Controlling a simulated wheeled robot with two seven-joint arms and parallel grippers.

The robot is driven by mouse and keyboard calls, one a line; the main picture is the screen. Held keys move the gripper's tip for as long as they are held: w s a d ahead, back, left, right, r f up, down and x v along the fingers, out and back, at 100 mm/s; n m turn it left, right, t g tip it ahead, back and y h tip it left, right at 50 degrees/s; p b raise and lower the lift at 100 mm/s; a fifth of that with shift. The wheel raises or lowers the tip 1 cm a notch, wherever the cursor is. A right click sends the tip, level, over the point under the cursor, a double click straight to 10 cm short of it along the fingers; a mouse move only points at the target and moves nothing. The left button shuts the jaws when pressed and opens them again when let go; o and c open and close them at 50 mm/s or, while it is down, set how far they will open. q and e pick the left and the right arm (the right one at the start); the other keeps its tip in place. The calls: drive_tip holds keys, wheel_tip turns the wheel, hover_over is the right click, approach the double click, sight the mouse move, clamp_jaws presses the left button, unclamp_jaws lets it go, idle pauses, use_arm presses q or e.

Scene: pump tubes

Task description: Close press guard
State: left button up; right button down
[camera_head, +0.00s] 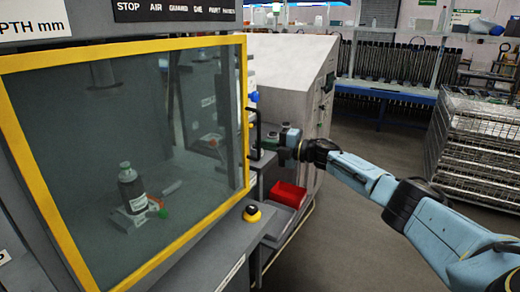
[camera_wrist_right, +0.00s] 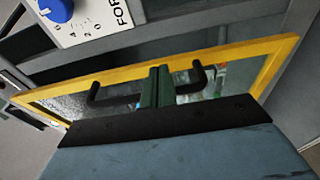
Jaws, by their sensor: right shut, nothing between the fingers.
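The press guard is a clear panel in a yellow frame (camera_head: 245,115), standing across the front of the press in the head view. Its yellow frame also crosses the right wrist view (camera_wrist_right: 235,50). A black handle (camera_head: 253,132) is at the guard's right edge; its bent ends show on both sides of my fingers in the wrist view (camera_wrist_right: 94,92). My right gripper (camera_head: 259,146) is at this handle, its green fingers (camera_wrist_right: 160,72) together with nothing between them. Fingers and handle overlap in view; I cannot tell whether they touch. My left gripper is out of view.
Through the panel, a dark bottle (camera_head: 131,188) stands on a fixture inside the press. A yellow-based button (camera_head: 252,214) is on the ledge below the guard. A red bin (camera_head: 288,195) is at the right. Wire crates (camera_head: 475,150) stand farther right, with open floor between.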

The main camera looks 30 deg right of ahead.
drive_tip(key=shift+w+a, duration=0.25)
drive_tip(key=shift+w, duration=0.7)
drive_tip(key=v, duration=1.3)
wheel_tip(320, 180, down, 23)
drive_tip(key=s+m+h, duration=0.2)
drive_tip(key=m+h, duration=0.4)
drive_tip(key=m, duration=0.3)
drive_tip(key=s+a+f+m+g+h, duration=0.25)
drive_tip(key=s+f, duration=0.35)
drive_tip(key=f, duration=0.5)
drive_tip(key=s+a+f+m+g+h, duration=0.2)
drive_tip(key=s+a+f+m, duration=0.15)
drive_tip(key=s+f, duration=0.55)
drive_tip(key=s+a+f+m+g, duration=0.2)
drive_tip(key=s+a+f, duration=0.3)
drive_tip(key=s+f, duration=0.3)
drive_tip(key=s+a+f+m+g, duration=0.3)
drive_tip(key=s+a+f, duration=0.1)
drive_tip(key=s+f, duration=0.45)
drive_tip(key=s+a+f+m+g, duration=0.1)
drive_tip(key=s+a+f+g, duration=0.1)
drive_tip(key=s+a, duration=0.3)
drive_tip(key=s+a+f+m+g, duration=0.1)
drive_tip(key=s+a, duration=0.4)
drive_tip(key=s, duration=0.8)
drive_tip(key=shift+a+f+g+y, duration=0.35)
drive_tip(key=shift+f+g, duration=0.25)
drive_tip(key=shift+g, duration=0.15)
